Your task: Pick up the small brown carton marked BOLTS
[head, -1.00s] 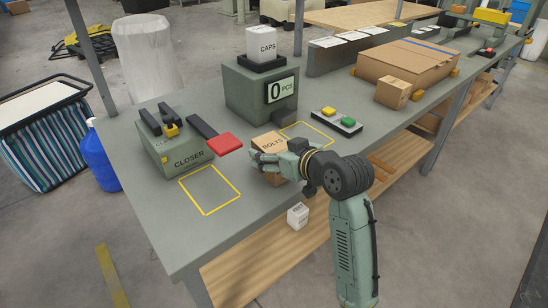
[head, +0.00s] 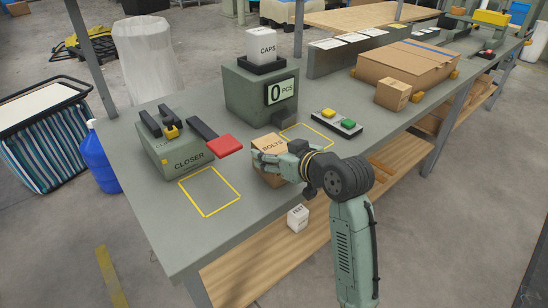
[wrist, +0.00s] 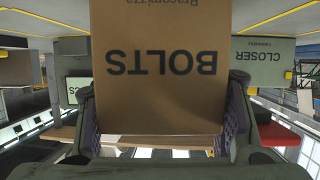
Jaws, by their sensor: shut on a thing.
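The small brown carton marked BOLTS (head: 268,144) is near the front edge of the grey workbench. My gripper (head: 279,165) is shut on it, coming in from the right. In the wrist view the carton (wrist: 161,90) fills the middle, its lettering upside down. The fingers (wrist: 161,125) press on its two sides. I cannot tell clearly whether the carton's base touches the bench, as my gripper hides part of it.
The green CLOSER machine (head: 178,152) with a red paddle stands left on the bench (head: 150,225). A yellow-outlined square (head: 209,191) is empty. The CAPS counter box (head: 258,95) stands behind, with a two-button panel (head: 337,122) to its right. A small white box (head: 298,217) sits on the lower shelf.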

